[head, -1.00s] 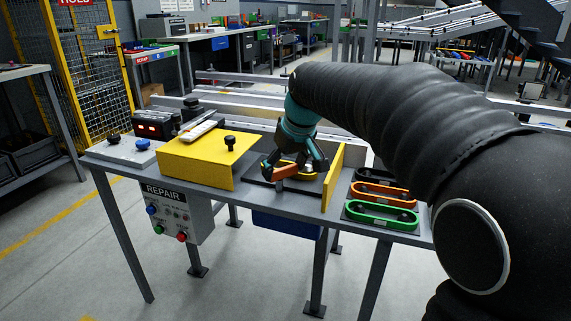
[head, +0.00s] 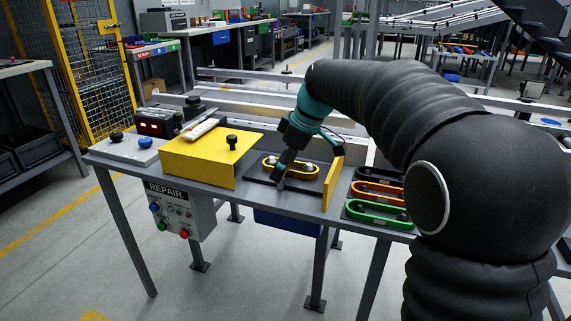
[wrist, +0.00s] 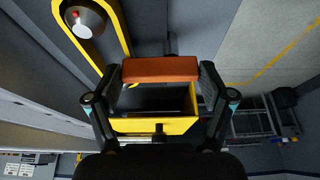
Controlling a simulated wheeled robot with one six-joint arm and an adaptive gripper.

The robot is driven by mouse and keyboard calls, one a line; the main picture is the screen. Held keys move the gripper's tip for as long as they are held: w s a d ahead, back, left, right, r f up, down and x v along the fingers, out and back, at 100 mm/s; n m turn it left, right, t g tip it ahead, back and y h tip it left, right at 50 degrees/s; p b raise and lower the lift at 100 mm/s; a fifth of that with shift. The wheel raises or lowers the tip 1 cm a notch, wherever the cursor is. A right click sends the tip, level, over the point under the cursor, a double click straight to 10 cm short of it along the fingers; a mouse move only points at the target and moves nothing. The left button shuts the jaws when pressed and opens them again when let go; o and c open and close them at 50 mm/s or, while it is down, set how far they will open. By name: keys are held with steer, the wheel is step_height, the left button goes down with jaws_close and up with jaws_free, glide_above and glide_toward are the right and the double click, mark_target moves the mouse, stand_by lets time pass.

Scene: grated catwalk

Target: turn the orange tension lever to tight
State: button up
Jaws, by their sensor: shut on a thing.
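The orange tension lever (wrist: 160,69) shows in the wrist view as a short orange bar spanning the space between my fingertips. My gripper (wrist: 164,76) is shut on it, one finger at each end. In the head view my gripper (head: 283,172) is low over the dark plate (head: 258,182) on the bench, seen nearly edge-on, and it hides the lever there. A yellow belt (head: 309,173) loops around pulleys beside the gripper. A silver pulley (wrist: 87,24) inside the belt shows in the wrist view. I cannot read any tight mark.
A yellow box (head: 205,162) with a black knob stands left of the plate; an upright yellow panel (head: 332,185) stands close on the right. Green (head: 378,214) and orange (head: 380,190) loops lie in trays farther right. A REPAIR control box (head: 180,212) hangs at the bench front.

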stand_by(0.4)
steer(key=o, duration=1)
steer(key=shift+a, duration=0.1)
steer(key=shift+o, duration=0.2)
steer(key=shift+d+r, duration=0.25)
steer(key=shift+r, duration=0.1)
steer(key=v, duration=1.1)
steer(key=shift+r, duration=0.1)
